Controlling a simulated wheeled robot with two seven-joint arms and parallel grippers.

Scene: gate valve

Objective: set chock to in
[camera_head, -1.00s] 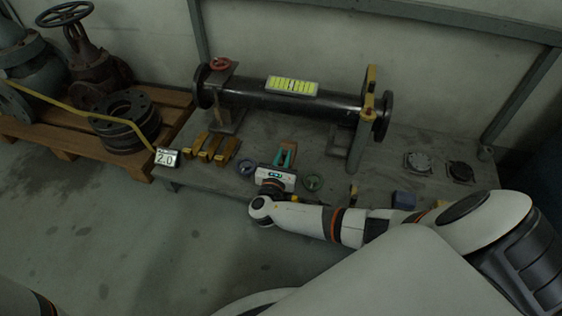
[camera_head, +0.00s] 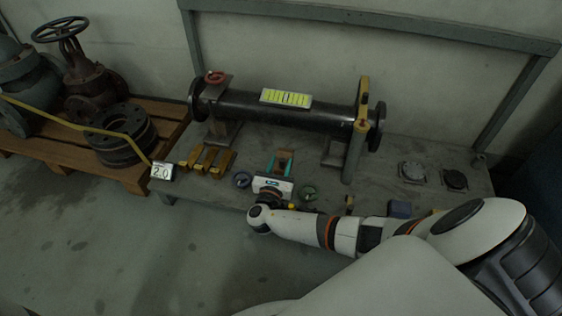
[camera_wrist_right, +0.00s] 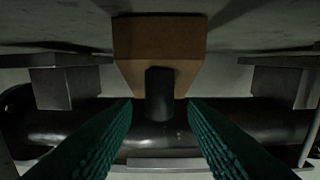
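The chock appears to be an orange-brown block (camera_head: 286,154) on the bench, in front of and below the dark pipe. In the right wrist view the block (camera_wrist_right: 158,40) is at top centre, with a dark cylindrical knob (camera_wrist_right: 160,95) standing out from it toward the camera. My right gripper (camera_head: 279,164) is in front of the block with its teal fingers apart. In the wrist view the fingers of the right gripper (camera_wrist_right: 160,108) lie on either side of the knob, with gaps visible on both sides. My left gripper is not in view.
The dark flanged pipe (camera_head: 285,111) rests on supports (camera_head: 222,132) on the grey bench (camera_head: 400,191). Round parts (camera_head: 308,193) sit near my right gripper. Several yellow-brown blocks (camera_head: 212,160) and a "2.0" sign (camera_head: 162,171) stand at left. A pallet (camera_head: 75,160) holds valves.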

